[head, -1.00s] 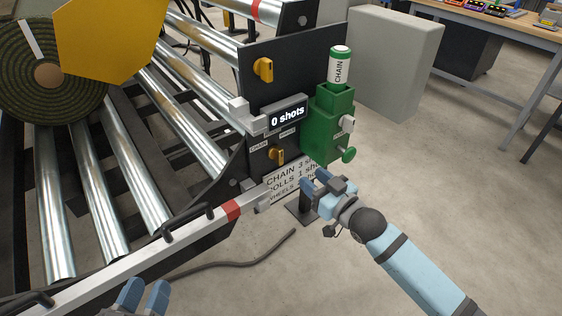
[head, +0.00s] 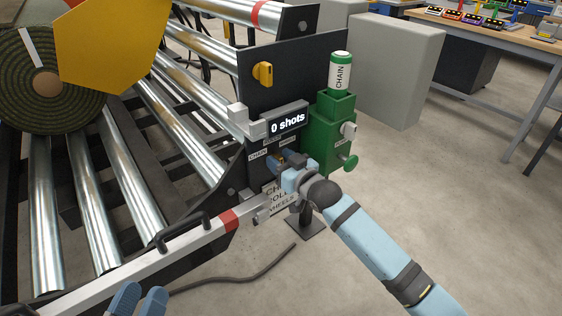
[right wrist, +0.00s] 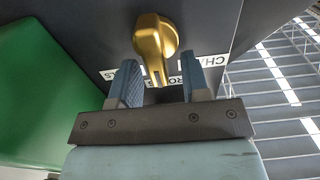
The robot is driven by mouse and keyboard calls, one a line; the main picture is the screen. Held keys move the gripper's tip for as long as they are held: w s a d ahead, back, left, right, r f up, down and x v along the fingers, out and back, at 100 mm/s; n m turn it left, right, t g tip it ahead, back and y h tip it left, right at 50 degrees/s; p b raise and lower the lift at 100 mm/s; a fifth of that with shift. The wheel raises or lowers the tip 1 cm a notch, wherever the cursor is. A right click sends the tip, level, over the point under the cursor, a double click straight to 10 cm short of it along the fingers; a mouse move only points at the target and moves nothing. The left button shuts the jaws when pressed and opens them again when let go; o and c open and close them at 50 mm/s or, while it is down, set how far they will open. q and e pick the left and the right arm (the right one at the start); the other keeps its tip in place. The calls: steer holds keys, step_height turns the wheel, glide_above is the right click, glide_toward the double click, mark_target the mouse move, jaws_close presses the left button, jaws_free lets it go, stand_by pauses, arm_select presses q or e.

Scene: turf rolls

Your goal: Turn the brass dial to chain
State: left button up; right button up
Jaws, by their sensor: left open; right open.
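The brass dial (right wrist: 152,38) is on the dark panel in the right wrist view, its handle pointing down between my fingers. Its tip is beside a label (right wrist: 174,81) reading "RO", partly hidden. A label starting "CHA" (right wrist: 207,61) lies to the right. In the head view the CHAIN label (head: 258,155) is left of the dial, which my gripper mostly covers. My right gripper (head: 283,160) is open at the panel, fingers either side of the handle tip; I cannot tell if they touch it. My left gripper (head: 139,299) is open at the bottom edge.
A counter reading "0 shots" (head: 288,121) sits just above the dial. A green pump (head: 327,140) with a CHAIN cartridge (head: 340,71) stands to its right. Another yellow knob (head: 263,75) is higher up. A white rail (head: 190,242) runs at lower left.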

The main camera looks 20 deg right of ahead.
jaws_close()
steer(key=shift+r+n+p, duration=0.15)
steer(key=shift+n+p, duration=0.25)
steer(key=shift+p, duration=0.35)
steer(key=shift+s+a+n+p, duration=0.1)
steer(key=shift+n+p, duration=0.2)
steer(key=shift+p, duration=0.1)
steer(key=n+p, duration=0.2)
steer(key=shift+a+p, duration=0.2)
steer(key=shift+p, duration=0.2)
arm_select(q)
steer(key=s+a+f+g+y+p, duration=0.2)
steer(key=a+f+g+y+p, duration=0.1)
steer(key=f, duration=0.7)
steer(key=shift+s+a+g+y, duration=0.15)
steer(key=shift+a+g+y, duration=0.75)
steer(key=shift+a+g, duration=0.3)
arm_select(e)
steer(key=shift+s+a+f+n, duration=0.1)
steer(key=shift+a+f+n, duration=0.05)
steer(key=shift+n, duration=0.8)
steer(key=shift+s+a+f+n, duration=0.1)
steer(key=shift+f+n, duration=0.1)
steer(key=shift+n, duration=0.8)
steer(key=shift+a+f+n, duration=0.15)
steer(key=shift+n, duration=0.8)
jaws_free()
